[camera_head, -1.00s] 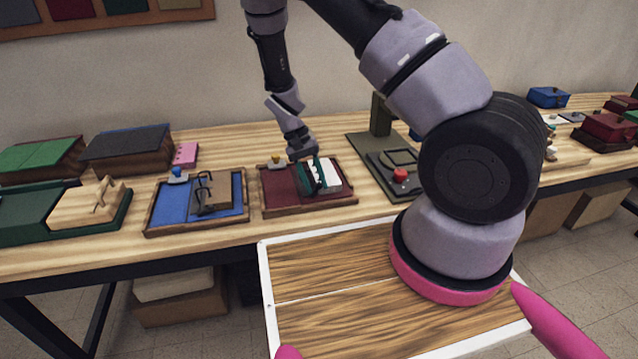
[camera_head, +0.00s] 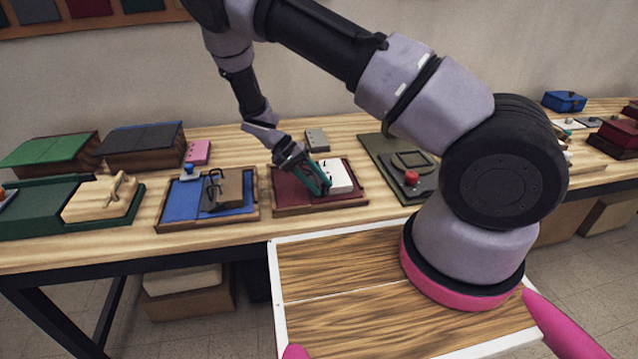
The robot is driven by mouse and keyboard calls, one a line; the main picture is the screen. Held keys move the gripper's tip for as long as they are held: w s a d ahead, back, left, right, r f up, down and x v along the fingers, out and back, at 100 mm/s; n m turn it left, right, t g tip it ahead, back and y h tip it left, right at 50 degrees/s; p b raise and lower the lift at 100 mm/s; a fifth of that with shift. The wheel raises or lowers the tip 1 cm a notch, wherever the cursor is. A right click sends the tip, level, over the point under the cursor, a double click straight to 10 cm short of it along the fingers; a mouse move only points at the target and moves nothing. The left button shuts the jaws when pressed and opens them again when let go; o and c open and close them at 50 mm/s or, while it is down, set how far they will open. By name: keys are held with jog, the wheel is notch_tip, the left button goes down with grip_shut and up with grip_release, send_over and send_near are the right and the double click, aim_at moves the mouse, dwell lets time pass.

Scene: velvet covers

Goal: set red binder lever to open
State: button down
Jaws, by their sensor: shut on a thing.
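The red binder (camera_head: 289,193) lies open in its wooden tray on the table, with a white paper block on its right half. My gripper (camera_head: 325,188) reaches down over the binder from the back left, its teal fingers slanting to the middle beside the paper block. It is shut on a part of the binder there, which appears to be the lever. The fingers hide that part, so I cannot tell the lever's position. The yellowish knob at the binder's back left is hidden behind my gripper.
A blue binder (camera_head: 180,207) with a blue knob and dark arches stands just left. A dark green panel with a red button (camera_head: 411,178) is to the right. A grey block (camera_head: 317,140) lies behind the red binder. Bare wood shows along the table's front.

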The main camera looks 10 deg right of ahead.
jog(key=shift+s+f, duration=0.1)
jog(key=shift+s, duration=0.05)
jog(key=shift+c, duration=2.2)
grip_release()
jog(key=v, duration=1.1)
